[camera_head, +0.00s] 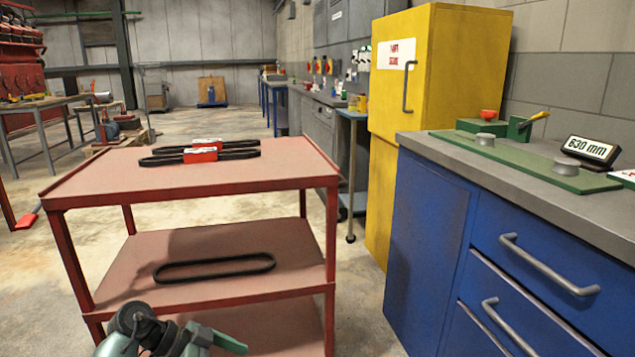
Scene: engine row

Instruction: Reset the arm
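Part of my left arm shows at the bottom left, in front of the red cart. At its end is a dark round joint and a green, finger-like piece of my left gripper (214,340), partly cut off by the picture's lower edge. Whether its fingers are open or shut does not show. I see nothing held in it. My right gripper is not in view.
The red cart (110,182) carries black belts with red-and-white sleeves (202,151) on top and a loose black belt (214,268) on its middle shelf. A blue cabinet (425,235) with a green gauge board (535,165) stands right. A yellow cabinet (460,65) is behind.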

